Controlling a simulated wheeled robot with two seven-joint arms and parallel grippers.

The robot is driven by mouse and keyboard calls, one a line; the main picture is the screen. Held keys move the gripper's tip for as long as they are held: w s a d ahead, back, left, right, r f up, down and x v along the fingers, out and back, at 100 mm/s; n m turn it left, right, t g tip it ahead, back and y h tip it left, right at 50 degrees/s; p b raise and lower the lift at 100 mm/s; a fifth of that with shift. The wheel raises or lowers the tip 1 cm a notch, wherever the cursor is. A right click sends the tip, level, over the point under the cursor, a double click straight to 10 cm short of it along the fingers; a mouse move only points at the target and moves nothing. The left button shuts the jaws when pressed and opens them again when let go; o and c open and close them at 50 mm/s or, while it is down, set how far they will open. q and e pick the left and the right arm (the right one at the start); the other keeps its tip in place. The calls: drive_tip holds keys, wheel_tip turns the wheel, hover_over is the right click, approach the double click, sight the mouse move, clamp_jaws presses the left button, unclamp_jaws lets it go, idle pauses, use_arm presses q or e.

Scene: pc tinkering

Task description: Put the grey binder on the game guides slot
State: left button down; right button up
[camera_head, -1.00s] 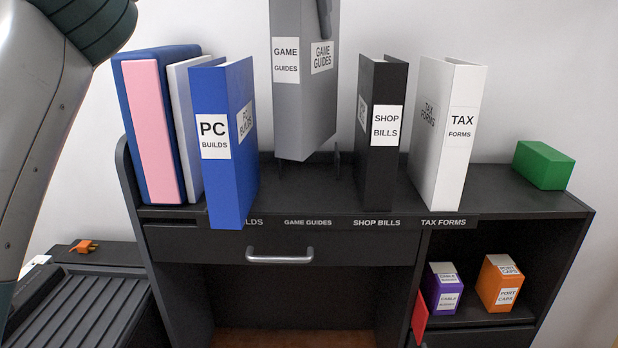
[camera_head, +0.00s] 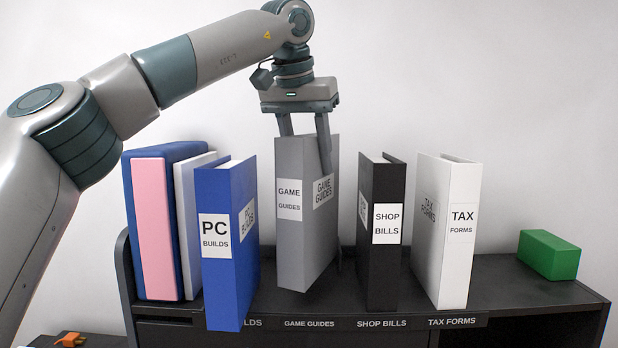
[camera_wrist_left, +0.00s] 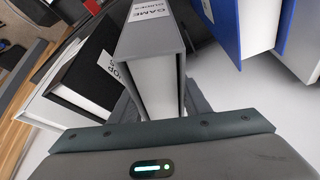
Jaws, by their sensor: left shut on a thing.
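The grey binder (camera_head: 305,235), labelled GAME GUIDES, is upright between the blue PC BUILDS binder (camera_head: 228,255) and the black SHOP BILLS binder (camera_head: 383,260). My left gripper (camera_head: 306,150) is shut on its top edge from above. The binder's lower end is over the GAME GUIDES slot label (camera_head: 309,324) on the shelf edge; whether it touches the shelf I cannot tell. In the left wrist view the grey binder (camera_wrist_left: 152,48) sits between the fingers. My right gripper is not in view.
The white TAX FORMS binder (camera_head: 446,250) stands right of the black one. A pink and blue block (camera_head: 153,228) and a pale binder stand at the left. A green box (camera_head: 549,255) lies on the dark shelf (camera_head: 505,277) at the right. Clearance beside the grey binder is narrow.

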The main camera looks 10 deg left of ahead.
use_arm(q)
wheel_tip(320, 180, down, 4)
drive_tip(key=shift+r+p, duration=0.2)
drive_tip(key=shift+p, duration=0.2)
drive_tip(key=shift+f, duration=0.1)
drive_tip(key=c, duration=1)
unclamp_jaws()
drive_tip(key=shift+f, duration=0.1)
drive_tip(key=b+v, duration=0.2)
drive_tip(key=v, duration=1)
